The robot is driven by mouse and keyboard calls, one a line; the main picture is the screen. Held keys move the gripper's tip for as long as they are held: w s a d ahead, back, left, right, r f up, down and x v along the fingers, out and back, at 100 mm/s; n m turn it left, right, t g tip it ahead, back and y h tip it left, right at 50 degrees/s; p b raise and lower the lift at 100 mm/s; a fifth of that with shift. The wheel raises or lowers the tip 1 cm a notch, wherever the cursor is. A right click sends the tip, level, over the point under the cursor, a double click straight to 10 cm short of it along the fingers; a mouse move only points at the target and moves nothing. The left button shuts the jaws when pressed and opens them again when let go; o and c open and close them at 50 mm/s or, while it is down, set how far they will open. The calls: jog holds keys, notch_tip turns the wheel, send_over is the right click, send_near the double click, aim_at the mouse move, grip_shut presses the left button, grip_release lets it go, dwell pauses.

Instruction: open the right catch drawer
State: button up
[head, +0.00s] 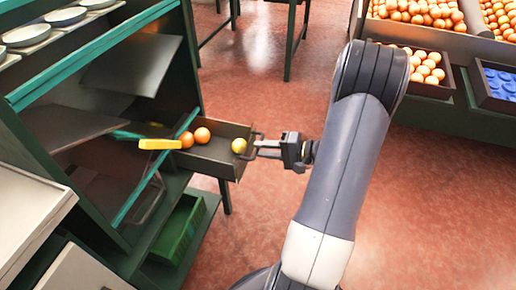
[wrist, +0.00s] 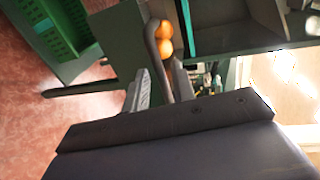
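The catch drawer (head: 212,168) is a dark tray that stands pulled out from the green sorting cabinet. Two oranges (head: 194,137) and a smaller yellowish fruit (head: 239,146) lie in it. Its dark handle (head: 257,134) is on the outer end. My gripper (head: 264,147) is at this handle, with its fingers around the bar and seemingly closed on it. In the wrist view the handle bar (wrist: 152,45) runs down between my gripper's fingers (wrist: 160,90), with two oranges (wrist: 164,38) beyond. The exact finger contact is hard to see.
A yellow flap or lever (head: 160,144) is beside the drawer's inner end. A green crate (head: 178,229) sits on a low shelf below. The red floor between is clear.

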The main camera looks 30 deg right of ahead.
jog(key=v, duration=0.8)
jog(key=shift+s, duration=0.2)
jog(key=shift+d, duration=0.1)
jog(key=x, duration=1.1)
jog(key=shift+w, duration=0.2)
